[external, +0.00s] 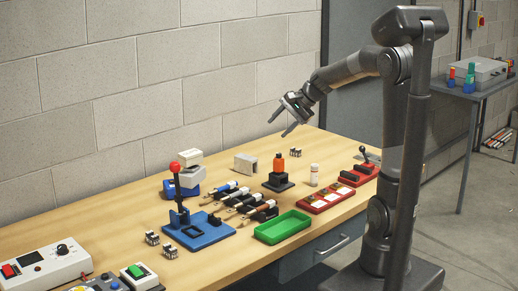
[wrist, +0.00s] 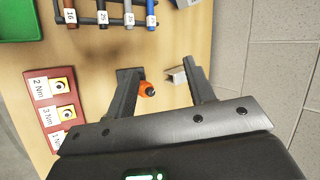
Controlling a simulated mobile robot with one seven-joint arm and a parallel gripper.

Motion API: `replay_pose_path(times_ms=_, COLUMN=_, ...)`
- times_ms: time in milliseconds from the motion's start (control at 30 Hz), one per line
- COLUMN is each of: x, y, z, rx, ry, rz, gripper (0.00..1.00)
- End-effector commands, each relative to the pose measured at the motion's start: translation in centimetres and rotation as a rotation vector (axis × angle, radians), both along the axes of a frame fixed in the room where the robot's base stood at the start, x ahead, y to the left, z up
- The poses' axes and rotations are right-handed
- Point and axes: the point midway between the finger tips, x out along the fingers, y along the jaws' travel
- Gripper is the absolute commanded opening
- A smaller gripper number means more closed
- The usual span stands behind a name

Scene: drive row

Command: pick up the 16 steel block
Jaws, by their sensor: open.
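No block with a readable 16 shows. A label reading 16 shows in the wrist view on the end of a dark-ended tool (wrist: 69,15) in a row of tools. A pale grey block (external: 245,163) stands near the wall; a grey block also shows in the wrist view (wrist: 176,76), close to the right finger. Small metallic pieces lie at the front left (external: 152,238), (external: 169,252) and near the wall (external: 295,152), their marks too small to read. My gripper (external: 278,128) is open and empty, high above the bench; its spread fingers show in the wrist view (wrist: 159,66).
An orange-topped piece on a black base (external: 279,170) stands below my gripper. The wall runs behind.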

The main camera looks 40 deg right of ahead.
Motion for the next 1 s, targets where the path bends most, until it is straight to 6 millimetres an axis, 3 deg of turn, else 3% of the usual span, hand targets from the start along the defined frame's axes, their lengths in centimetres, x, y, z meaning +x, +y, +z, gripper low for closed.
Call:
replay_pose_path(times_ms=200, x=7.0, y=-6.2, z=-2.5, rx=0.279, ry=0.041, rz=-0.294, gripper=0.49)
replay_pose_path(times_ms=367, x=11.3, y=-11.8, z=-5.1, rx=0.490, ry=0.061, rz=-0.513, gripper=0.49)
replay_pose_path(times_ms=500, x=14.3, y=-17.5, z=-7.9, rx=0.678, ry=0.071, rz=-0.704, gripper=0.49)
replay_pose_path(times_ms=800, x=17.4, y=-29.4, z=-14.5, rx=1.045, ry=0.065, rz=-1.056, gripper=0.49)
replay_pose_path(times_ms=1000, x=17.7, y=-32.7, z=-16.6, rx=1.156, ry=0.056, rz=-1.153, gripper=0.49)
